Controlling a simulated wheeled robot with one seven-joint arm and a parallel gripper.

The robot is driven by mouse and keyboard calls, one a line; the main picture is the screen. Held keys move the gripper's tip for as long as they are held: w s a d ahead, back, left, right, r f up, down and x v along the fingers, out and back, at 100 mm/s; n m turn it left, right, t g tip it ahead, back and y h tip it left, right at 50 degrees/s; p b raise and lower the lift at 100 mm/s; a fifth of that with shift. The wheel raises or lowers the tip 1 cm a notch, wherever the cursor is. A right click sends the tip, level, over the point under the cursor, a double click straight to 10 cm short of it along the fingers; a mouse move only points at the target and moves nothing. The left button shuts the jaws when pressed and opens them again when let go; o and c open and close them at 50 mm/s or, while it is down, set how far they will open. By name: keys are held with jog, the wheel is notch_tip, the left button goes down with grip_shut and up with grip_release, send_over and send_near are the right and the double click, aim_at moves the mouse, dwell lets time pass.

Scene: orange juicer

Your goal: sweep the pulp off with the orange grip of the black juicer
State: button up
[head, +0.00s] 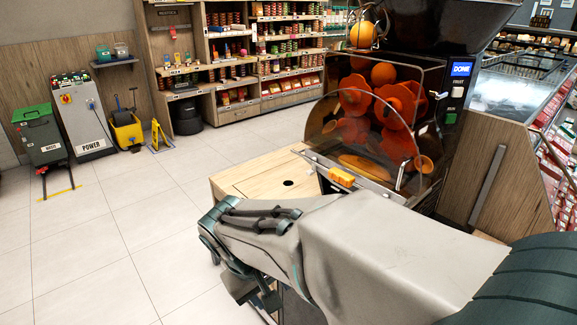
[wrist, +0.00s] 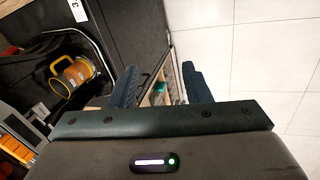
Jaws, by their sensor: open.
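The black juicer (head: 400,60) stands at the right in the head view, with orange drums behind a clear cover and a display reading DONE. Its orange grip (head: 341,177) sits at the front lower edge of the cover, above the wooden counter. Orange pieces lie inside near the bottom; I cannot tell which is pulp. The grip is not seen in the wrist view.
A wooden counter (head: 255,178) with a dark round hole stands left of the juicer. The wrist view shows a yellow-handled jug (wrist: 75,77) in a dark recess. Shelves (head: 235,60), a green-lidded bin (head: 40,135) and a yellow bucket (head: 127,130) stand farther back. Open floor lies left.

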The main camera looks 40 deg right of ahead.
jog(key=d+g+h, duration=0.2)
jog(key=d+h, duration=0.2)
jog(key=d, duration=0.2)
jog(key=n+t+h, duration=0.2)
jog(key=t+h, duration=0.1)
jog(key=h, duration=0.8)
send_near(337, 179)
jog(key=d, duration=0.3)
jog(key=d+p, duration=0.1)
jog(key=d, duration=0.7)
jog(key=shift+w+r, duration=0.3)
jog(key=shift+a, duration=0.1)
grip_shut()
jog(key=shift+w, duration=0.1)
